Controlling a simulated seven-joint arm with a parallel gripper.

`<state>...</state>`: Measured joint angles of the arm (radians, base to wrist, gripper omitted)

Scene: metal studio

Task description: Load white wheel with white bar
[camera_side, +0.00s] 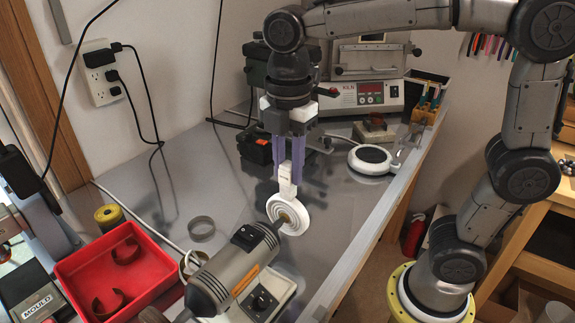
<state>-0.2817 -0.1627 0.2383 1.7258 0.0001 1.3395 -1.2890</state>
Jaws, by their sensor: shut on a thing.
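The white wheel (291,217) is a round ribbed disc on the spindle of a grey bench motor (236,268), near the middle of the view. My gripper (286,166) points straight down above the wheel, its purple fingers shut on the white bar (287,181). The bar hangs upright between the fingertips. Its lower end meets or overlaps the wheel's upper rim in the picture; I cannot tell whether they touch. The part of the bar between the fingers is partly hidden.
A red tray (117,270) with curved brown pieces stands at the left, with a metal ring (201,228) beside it. A kiln (362,80) stands at the back, and a round white device (370,160) at the right. The grey bench (335,205) is clear right of the wheel.

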